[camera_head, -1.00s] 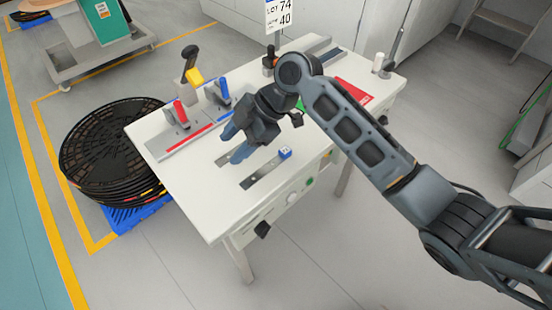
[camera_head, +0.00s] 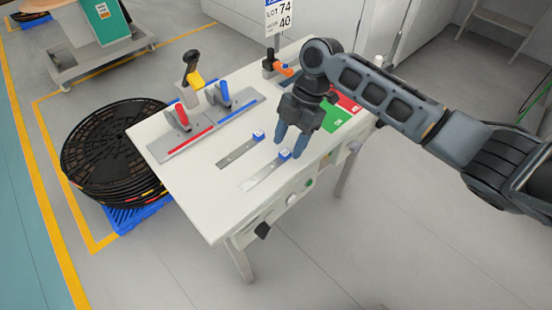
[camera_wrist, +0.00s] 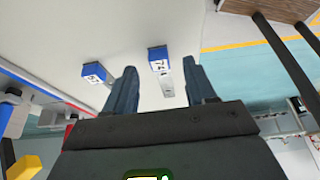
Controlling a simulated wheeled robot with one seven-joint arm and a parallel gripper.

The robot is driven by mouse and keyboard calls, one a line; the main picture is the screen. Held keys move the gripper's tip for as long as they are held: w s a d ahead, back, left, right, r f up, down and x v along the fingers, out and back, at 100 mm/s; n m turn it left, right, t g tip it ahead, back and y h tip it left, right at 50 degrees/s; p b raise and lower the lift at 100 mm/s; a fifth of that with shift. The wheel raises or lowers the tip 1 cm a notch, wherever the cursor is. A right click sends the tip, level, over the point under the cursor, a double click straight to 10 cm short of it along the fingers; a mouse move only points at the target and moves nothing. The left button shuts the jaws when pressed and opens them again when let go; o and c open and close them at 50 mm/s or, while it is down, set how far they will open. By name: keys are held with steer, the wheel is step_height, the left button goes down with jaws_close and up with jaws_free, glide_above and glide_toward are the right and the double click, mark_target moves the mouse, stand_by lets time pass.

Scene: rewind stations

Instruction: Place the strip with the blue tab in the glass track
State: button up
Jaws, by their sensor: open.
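Two flat grey strips with blue tabs lie on the white table. The nearer strip (camera_head: 262,178) has its tab (camera_head: 285,154) at the right end; in the wrist view this tab (camera_wrist: 158,53) appears to read 74. The farther strip (camera_head: 236,154) has its tab (camera_head: 258,135) at the right end too; its label (camera_wrist: 93,73) is hard to read. My gripper (camera_head: 290,154) is open and empty, fingers pointing down at the nearer tab. In the wrist view that tab shows between the fingers (camera_wrist: 160,75); contact cannot be told. I cannot tell which thing is the glass track.
A grey fixture plate (camera_head: 165,154) with red and blue lines and red and blue clamp handles (camera_head: 224,93) stands behind the strips. Green (camera_head: 338,118) and red (camera_head: 348,103) patches lie right of my gripper. A LOT 74 sign (camera_head: 278,14) stands behind. The table's left front is clear.

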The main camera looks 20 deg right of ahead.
steer(key=shift+x, duration=1.15)
jaws_close()
